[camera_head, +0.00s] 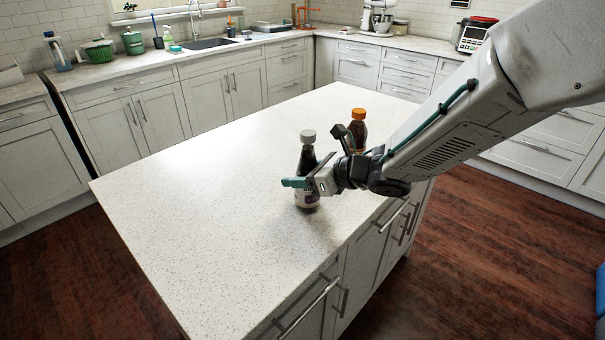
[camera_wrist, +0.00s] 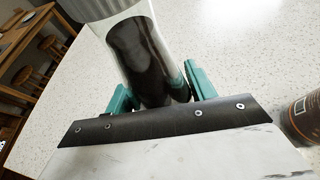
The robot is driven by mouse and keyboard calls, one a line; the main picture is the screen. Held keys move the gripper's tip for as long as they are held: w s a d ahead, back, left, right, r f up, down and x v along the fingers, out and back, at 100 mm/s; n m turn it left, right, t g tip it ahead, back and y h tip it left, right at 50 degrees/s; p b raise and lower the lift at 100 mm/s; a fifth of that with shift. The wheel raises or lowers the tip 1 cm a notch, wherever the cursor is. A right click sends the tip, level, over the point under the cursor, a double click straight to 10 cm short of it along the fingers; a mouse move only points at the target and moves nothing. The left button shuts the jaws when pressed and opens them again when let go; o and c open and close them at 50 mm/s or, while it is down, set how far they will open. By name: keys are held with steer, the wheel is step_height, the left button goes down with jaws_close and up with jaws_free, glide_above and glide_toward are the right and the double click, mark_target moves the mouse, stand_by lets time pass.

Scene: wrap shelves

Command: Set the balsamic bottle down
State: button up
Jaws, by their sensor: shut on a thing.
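The balsamic bottle (camera_head: 307,158) is dark with a pale grey cap and stands upright at the island countertop (camera_head: 200,180). My gripper (camera_head: 301,183) is shut around its lower body, with the teal fingers on either side. In the wrist view the bottle (camera_wrist: 142,55) rises between the two teal fingers (camera_wrist: 160,92). Its base is close to the countertop; I cannot tell whether it touches.
A second dark bottle with an orange cap (camera_head: 358,128) stands on the island just behind my gripper, to the right. Its side shows at the wrist view's right edge (camera_wrist: 303,117). The island's left and front parts are clear. Counters with a sink (camera_head: 209,44) line the walls.

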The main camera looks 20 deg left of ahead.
steer(key=shift+f, duration=0.1)
steer(key=o, duration=1.3)
steer(key=v, duration=1.2)
